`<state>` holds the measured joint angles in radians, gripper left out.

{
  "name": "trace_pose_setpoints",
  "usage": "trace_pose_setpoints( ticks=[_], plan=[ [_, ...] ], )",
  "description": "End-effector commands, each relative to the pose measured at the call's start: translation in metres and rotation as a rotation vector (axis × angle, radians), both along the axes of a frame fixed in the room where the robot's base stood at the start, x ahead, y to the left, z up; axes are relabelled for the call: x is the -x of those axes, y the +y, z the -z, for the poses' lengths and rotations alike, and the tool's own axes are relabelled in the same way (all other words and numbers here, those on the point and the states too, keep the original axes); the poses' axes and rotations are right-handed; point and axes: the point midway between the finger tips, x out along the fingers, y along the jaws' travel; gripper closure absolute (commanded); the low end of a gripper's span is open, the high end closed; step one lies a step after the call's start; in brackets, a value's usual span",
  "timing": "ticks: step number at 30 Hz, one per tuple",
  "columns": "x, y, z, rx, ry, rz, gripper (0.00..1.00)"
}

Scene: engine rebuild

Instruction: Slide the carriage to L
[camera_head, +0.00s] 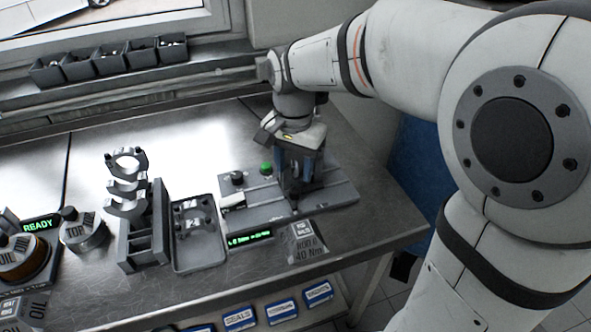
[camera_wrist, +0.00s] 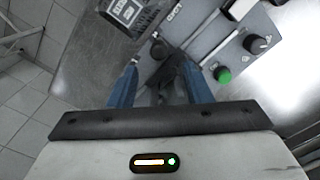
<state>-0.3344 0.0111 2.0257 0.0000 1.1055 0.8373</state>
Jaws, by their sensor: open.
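The grey fixture plate (camera_head: 335,196) with a rail lies on the bench's right part. My gripper (camera_head: 294,198) points down over the plate's middle. In the wrist view its blue fingers (camera_wrist: 160,66) are apart, on either side of a dark part (camera_wrist: 163,78) on the rail, likely the carriage. I cannot tell whether they touch it. A light block (camera_head: 233,200) sits at the plate's left end. A green button (camera_head: 266,168) and a black knob (camera_head: 237,177) stand at its back edge; the green button also shows in the wrist view (camera_wrist: 222,75). No L mark is readable.
A grey tray (camera_head: 198,262) and an upright holder with metal rod parts (camera_head: 145,225) stand to the left. The bench's right edge is close to the plate.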

Motion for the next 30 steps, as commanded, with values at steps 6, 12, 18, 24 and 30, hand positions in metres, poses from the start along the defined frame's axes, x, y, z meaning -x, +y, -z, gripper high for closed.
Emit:
trace_pose_setpoints(
  ticks=[6, 12, 18, 24, 30],
  plan=[
    [0.001, -0.001, 0.037, 0.001, 0.004, 0.000, 0.55],
    [0.001, -0.001, 0.057, 0.000, 0.001, 0.000, 0.55],
    [0.000, -0.001, 0.061, 0.000, -0.001, 0.000, 0.55],
    [0.001, -0.002, 0.061, 0.000, -0.001, 0.000, 0.62],
    [0.000, -0.002, 0.061, 0.000, -0.001, 0.001, 0.78]
  ],
)
